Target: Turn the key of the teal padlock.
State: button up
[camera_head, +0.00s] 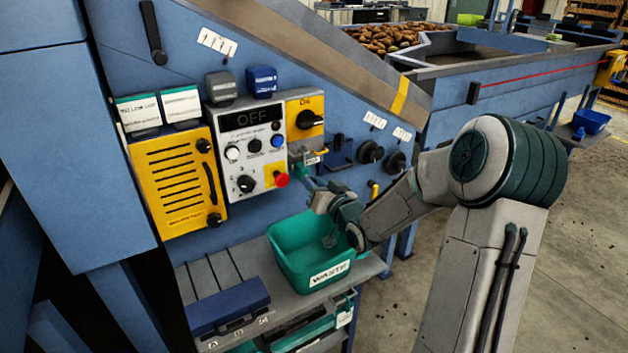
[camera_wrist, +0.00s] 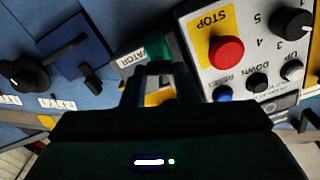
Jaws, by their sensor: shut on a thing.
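The teal padlock (camera_head: 298,172) hangs on the blue panel, just right of the control box and close to the red stop button. In the wrist view a teal part of it (camera_wrist: 157,47) shows behind the fingertips, beside a tag (camera_wrist: 131,62) that reads "...ATOR". My gripper (camera_head: 308,183) reaches in from the right, its fingertips at the padlock. In the wrist view my gripper (camera_wrist: 158,70) is shut on the padlock's key. The key is mostly hidden between the fingertips, so its angle cannot be told.
The grey control box (camera_head: 247,150) has a red stop button (camera_head: 281,180) close to my fingers and an "OFF" display. Black knobs (camera_head: 370,152) sit to the right. A teal waste bin (camera_head: 300,262) stands below on a shelf. A yellow vented box (camera_head: 172,180) is further left.

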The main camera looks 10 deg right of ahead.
jog(key=shift+d+f+m+p, duration=0.1)
jog(key=shift+m+p, duration=1.75)
jog(key=shift+m, duration=1.6)
jog(key=shift+f+m+p, duration=0.1)
jog(key=shift+m+p, duration=1.75)
jog(key=shift+m, duration=1.6)
jog(key=o, duration=1)
jog(key=shift+s, duration=0.1)
